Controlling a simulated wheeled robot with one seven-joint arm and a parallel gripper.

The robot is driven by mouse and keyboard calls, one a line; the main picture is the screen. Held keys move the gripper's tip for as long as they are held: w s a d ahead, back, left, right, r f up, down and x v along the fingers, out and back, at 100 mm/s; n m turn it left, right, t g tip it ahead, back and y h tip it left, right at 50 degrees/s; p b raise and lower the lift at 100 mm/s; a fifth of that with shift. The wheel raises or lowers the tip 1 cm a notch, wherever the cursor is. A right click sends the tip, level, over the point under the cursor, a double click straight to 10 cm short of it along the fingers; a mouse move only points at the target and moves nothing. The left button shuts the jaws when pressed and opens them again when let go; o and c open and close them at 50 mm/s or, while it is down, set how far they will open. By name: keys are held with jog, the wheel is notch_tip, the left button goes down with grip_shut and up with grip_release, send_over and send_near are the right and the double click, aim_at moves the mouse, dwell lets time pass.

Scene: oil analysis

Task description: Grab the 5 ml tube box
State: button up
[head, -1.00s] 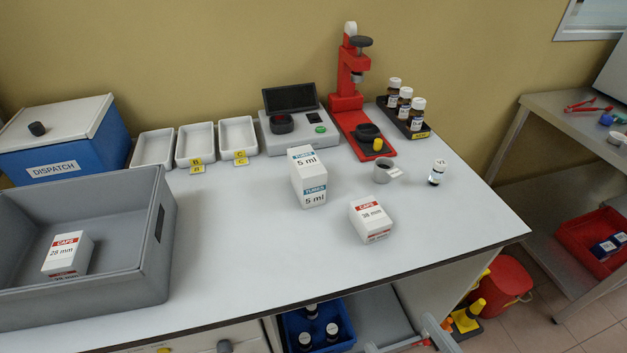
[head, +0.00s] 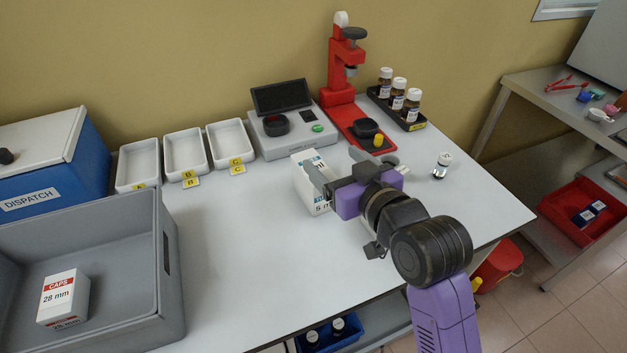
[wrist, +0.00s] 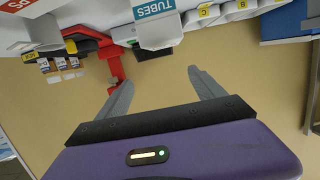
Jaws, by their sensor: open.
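The white 5 ml tube box (head: 308,197) stands upright on the middle of the bench. My gripper (head: 335,163) partly hides it in the head view. In the wrist view, the box (wrist: 157,30) with its blue TUBES label shows at the top edge, beyond my fingertips. My gripper (wrist: 160,77) is open there, with nothing between its two grey fingers. The fingers overlap the box's upper part in the head view; I cannot tell whether they touch it.
A grey crate (head: 172,290) at the left holds a 28 mm caps box (head: 63,297). Three white trays (head: 185,155), a scale (head: 283,138) and a red press (head: 340,90) stand behind. A small bottle (head: 441,166) stands at the right. The bench's middle left is clear.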

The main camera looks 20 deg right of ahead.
aim_at(310, 195)
jog(key=w+f, duration=0.2)
jog(key=w+a+f+g, duration=0.1)
jog(key=w+f, duration=0.1)
jog(key=w+a+f+g, duration=0.1)
jog(key=w+f, duration=0.1)
jog(key=shift+w+f+n, duration=0.1)
jog(key=shift+f+n, duration=0.2)
jog(key=shift+f, duration=0.05)
jog(key=c, duration=1.6)
jog(key=shift+c, duration=0.4)
jog(key=shift+r, duration=0.2)
